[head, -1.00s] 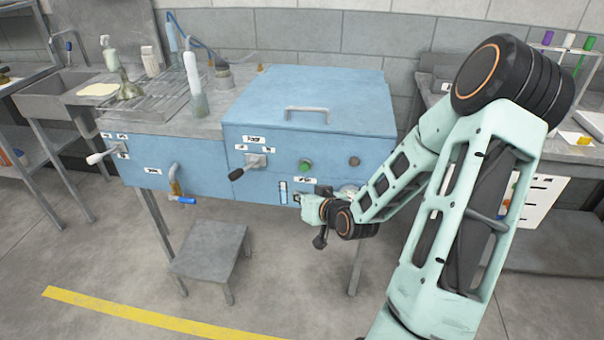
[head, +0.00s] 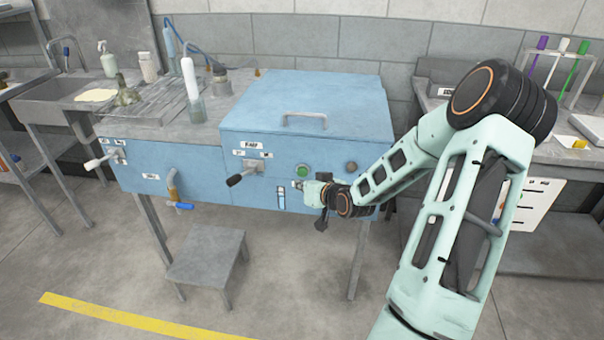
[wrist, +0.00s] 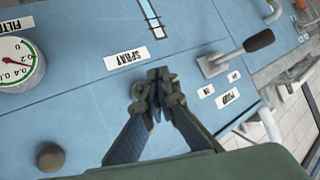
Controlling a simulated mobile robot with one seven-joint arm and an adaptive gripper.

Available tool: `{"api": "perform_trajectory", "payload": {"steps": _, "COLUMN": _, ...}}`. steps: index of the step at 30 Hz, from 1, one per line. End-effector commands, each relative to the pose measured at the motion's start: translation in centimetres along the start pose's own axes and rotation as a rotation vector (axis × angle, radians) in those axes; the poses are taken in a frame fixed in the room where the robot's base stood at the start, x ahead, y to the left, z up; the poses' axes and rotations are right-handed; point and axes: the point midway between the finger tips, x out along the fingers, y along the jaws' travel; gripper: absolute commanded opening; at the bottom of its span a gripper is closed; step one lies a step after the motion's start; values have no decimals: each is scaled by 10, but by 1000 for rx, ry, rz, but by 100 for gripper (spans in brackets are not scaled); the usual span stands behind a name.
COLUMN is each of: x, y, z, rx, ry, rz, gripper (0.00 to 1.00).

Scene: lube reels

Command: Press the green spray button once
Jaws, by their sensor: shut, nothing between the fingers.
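The green spray button (head: 302,170) is on the front panel of the blue cabinet (head: 235,190) in the head view. In the wrist view my gripper (wrist: 157,78) is shut and empty, fingertips together near the SPRAY label (wrist: 127,58). Whether the tips touch the panel I cannot tell.
A dark round knob (head: 351,167) is right of the button. A black-handled lever (head: 245,174) is to the left, and a sight glass (head: 281,198) is below. A gauge (wrist: 20,65) shows in the wrist view. A grey step stool (head: 208,258) stands below.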

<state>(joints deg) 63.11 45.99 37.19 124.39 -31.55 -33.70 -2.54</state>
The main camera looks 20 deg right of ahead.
Motion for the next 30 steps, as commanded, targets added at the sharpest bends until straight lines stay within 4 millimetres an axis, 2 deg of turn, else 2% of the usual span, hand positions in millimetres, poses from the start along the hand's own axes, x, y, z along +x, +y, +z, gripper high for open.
{"api": "perform_trajectory", "payload": {"steps": 7, "x": 11, "y": 8, "z": -7, "rx": 0, "ry": -1, "rz": -1, "gripper": 0}}
{"api": "perform_trajectory", "payload": {"steps": 30, "x": 12, "y": 9, "z": -8, "rx": 0, "ry": -1, "rz": 0, "gripper": 0}}
